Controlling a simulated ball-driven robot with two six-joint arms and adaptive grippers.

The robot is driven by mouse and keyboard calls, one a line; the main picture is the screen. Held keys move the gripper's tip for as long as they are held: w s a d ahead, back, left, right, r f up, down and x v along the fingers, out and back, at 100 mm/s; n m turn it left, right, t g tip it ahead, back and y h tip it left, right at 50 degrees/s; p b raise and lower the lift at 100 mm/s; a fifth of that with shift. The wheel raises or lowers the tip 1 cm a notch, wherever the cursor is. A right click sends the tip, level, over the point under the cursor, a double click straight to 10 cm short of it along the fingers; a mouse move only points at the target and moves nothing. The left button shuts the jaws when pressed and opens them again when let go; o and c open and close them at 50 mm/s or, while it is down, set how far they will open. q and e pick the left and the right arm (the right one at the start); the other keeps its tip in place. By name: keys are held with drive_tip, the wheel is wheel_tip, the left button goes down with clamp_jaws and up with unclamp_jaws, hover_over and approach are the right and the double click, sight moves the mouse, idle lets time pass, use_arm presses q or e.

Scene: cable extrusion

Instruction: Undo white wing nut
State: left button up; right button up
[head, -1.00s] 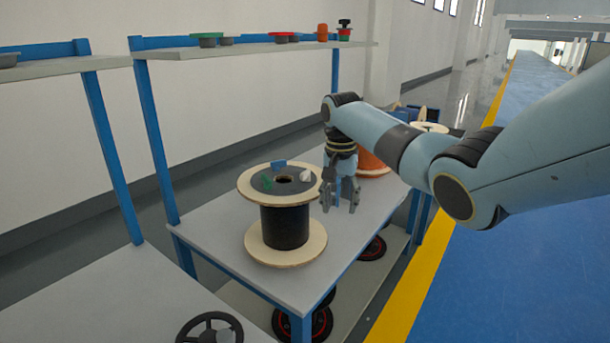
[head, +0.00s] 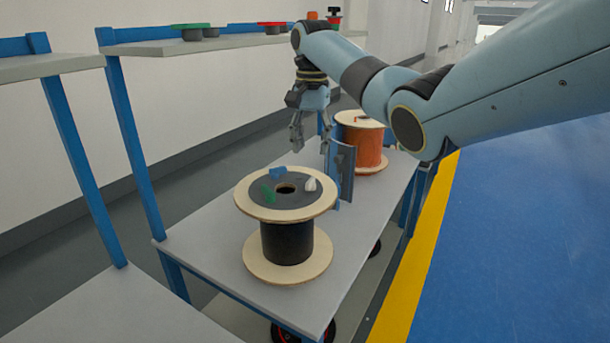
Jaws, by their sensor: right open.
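The white wing nut (head: 310,184) stands on the dark top disc (head: 296,199) of a black cable spool (head: 287,243) with pale wooden flanges. A green wing nut (head: 268,193) and a blue wing nut (head: 278,172) sit on the same disc, around its central hole. The spool stands upright on the grey table. My right gripper (head: 311,150) is open and empty, pointing down, above and behind the spool, apart from the white wing nut. My left gripper is out of view.
An orange spool (head: 361,141) stands behind on the same table (head: 203,239). A blue upright plate (head: 341,172) stands between the two spools. A shelf (head: 170,47) at the back holds several coloured parts. The table's left front area is clear.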

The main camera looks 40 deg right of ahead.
sight(311, 178)
wheel_tip(311, 178, down, 6)
drive_tip(key=shift+s+r+b, duration=0.15)
drive_tip(key=shift+r+b, duration=0.1)
drive_tip(key=shift+b, duration=0.15)
wheel_tip(311, 178, down, 2)
drive_tip(key=shift+f, duration=0.2)
drive_tip(key=shift+f+b, duration=0.3)
drive_tip(key=shift+f, duration=0.3)
drive_tip(key=c, duration=0.4)
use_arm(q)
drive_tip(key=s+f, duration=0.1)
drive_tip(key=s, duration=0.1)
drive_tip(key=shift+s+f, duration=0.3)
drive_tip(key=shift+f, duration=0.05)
use_arm(e)
clamp_jaws()
